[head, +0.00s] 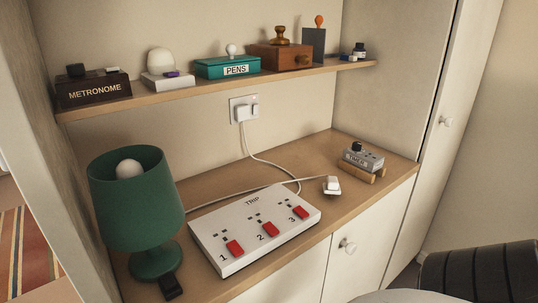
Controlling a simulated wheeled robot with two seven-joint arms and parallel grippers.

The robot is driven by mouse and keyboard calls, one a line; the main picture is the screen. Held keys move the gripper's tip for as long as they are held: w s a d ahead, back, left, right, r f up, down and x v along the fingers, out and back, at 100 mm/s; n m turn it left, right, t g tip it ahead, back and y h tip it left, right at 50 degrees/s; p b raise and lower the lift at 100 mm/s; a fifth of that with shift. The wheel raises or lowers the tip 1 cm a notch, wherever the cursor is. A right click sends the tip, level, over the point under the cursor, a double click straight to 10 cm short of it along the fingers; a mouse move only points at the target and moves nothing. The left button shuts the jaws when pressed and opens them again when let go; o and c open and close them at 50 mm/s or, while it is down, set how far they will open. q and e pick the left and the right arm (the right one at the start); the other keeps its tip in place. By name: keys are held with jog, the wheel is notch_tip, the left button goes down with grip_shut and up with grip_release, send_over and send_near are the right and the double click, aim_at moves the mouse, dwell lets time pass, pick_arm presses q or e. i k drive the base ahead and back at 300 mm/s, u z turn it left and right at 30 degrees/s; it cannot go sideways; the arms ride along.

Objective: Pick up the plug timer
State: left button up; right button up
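The plug timer appears to be the small grey box (362,160) with a dark knob on top and a label that seems to read TIMER. It rests on a wooden stand (358,174) at the right end of the wooden desk top (310,157). Nothing touches it from above. Neither of my grippers shows in the head view.
A white TRIP box (235,215) with red switches lies left of the timer, with a white plug (332,186) between. A green lamp (136,200) stands at left. A shelf (205,84) overhangs the back. A dark ribbed object (480,275) fills the lower right.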

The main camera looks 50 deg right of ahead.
aim_at(371, 161)
jog(key=u, duration=0.75)
jog(key=k, duration=0.7)
jog(key=z, duration=1.4)
